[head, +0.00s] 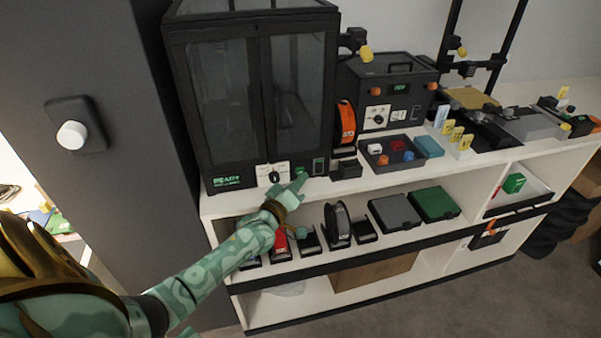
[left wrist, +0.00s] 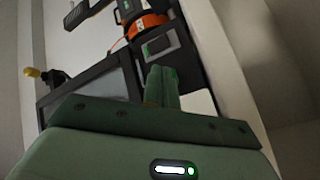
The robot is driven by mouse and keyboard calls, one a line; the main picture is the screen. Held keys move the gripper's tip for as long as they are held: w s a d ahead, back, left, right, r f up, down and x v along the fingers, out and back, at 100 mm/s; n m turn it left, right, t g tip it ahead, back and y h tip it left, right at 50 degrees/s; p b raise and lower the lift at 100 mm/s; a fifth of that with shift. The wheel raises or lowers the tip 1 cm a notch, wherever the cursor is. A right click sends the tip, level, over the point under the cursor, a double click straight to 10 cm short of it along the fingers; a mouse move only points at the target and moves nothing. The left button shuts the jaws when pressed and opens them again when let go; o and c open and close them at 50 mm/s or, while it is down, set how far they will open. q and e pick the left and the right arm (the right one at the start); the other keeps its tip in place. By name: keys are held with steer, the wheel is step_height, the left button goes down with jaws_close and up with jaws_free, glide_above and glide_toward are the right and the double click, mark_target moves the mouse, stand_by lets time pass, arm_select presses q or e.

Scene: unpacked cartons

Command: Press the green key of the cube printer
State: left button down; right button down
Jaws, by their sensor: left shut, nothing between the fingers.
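The cube printer (head: 228,95) is a tall black cabinet with two glass doors, standing at the left end of the white shelf unit. Its lower front strip carries a green lit display (head: 227,181), a dark knob on a white plate (head: 273,174) and a small green key (head: 299,170). My left gripper (head: 301,180) is shut and empty, with its tips just in front of the strip, close to the green key. Whether they touch is unclear. In the left wrist view the shut fingers (left wrist: 162,86) point at the dark front; the key cannot be made out there. My right gripper is out of view.
A small dark block (head: 346,169) and a tray of coloured pieces (head: 391,153) stand right of the tips. A black box machine (head: 388,92) with an orange spool (head: 346,122) is behind. Spools and boxes fill the shelf below.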

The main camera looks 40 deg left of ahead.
arm_select(q)
steer(key=shift+w+a+r+b, duration=0.25)
steer(key=shift+a+r+b, duration=0.05)
steer(key=shift+a+r, duration=0.3)
stand_by(1.1)
steer(key=shift+f, duration=0.15)
steer(key=shift+s+d+f, duration=0.15)
steer(key=shift+d+f, duration=0.05)
steer(key=shift+f, duration=0.05)
steer(key=shift+s+f, duration=0.1)
steer(key=shift+f, duration=0.15)
